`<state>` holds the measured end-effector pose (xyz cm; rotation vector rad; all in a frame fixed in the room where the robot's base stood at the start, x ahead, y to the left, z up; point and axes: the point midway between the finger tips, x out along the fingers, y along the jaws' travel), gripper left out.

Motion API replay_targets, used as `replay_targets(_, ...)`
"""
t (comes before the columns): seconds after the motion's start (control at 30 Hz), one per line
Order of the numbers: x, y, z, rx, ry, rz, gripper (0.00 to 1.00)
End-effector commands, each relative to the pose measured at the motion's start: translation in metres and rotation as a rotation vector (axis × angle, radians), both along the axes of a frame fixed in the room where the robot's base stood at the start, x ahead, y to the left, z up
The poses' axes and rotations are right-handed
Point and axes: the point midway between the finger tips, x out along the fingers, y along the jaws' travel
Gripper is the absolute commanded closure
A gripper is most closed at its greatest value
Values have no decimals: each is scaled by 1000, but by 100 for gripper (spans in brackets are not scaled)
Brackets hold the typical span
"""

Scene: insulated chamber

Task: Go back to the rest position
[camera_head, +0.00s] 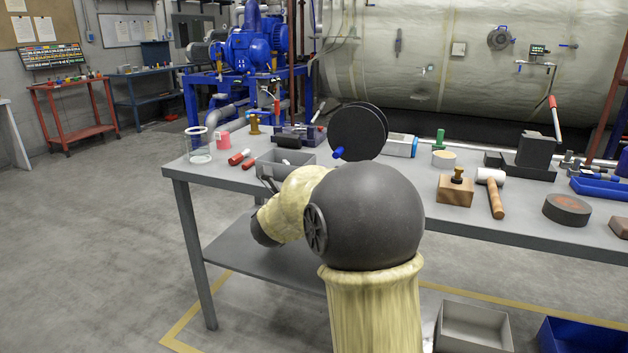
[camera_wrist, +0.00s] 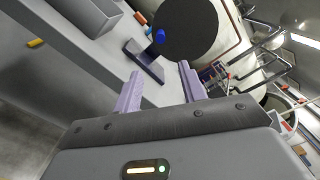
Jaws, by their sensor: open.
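My gripper (camera_wrist: 161,82) shows in the wrist view with its two purple fingers spread apart and nothing between them. The wrist view is tilted. Beyond the fingers is a black disc (camera_wrist: 192,25) with a blue knob (camera_wrist: 159,36) and a dark purple base (camera_wrist: 145,63). The fingers appear apart from it. In the head view my arm bends in front of the grey table (camera_head: 465,219), and I cannot make out the gripper's fingers there. The black disc also stands on the table in the head view (camera_head: 360,128), just behind my arm.
A grey bin (camera_head: 270,167), a glass jar (camera_head: 199,148) and red cylinders (camera_head: 238,157) are on the table's left part. A wooden block (camera_head: 455,191), mallet (camera_head: 496,197) and round dark block (camera_head: 567,209) lie to the right. Floor at the left (camera_head: 100,240) is clear.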

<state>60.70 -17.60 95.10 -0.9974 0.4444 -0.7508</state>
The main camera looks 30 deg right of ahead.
Motion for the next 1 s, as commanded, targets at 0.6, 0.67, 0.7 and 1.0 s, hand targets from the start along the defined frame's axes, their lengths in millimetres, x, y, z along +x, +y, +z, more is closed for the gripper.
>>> replay_targets(0.6, 4, 14, -7, -48, 88, 75, 59)
replay_targets(0.67, 6, 26, -15, -93, 170, 146, 59)
replay_targets(0.7, 6, 36, -23, -135, 241, 204, 59)
replay_targets(1.0, -39, 131, -118, -607, 890, 800, 59)
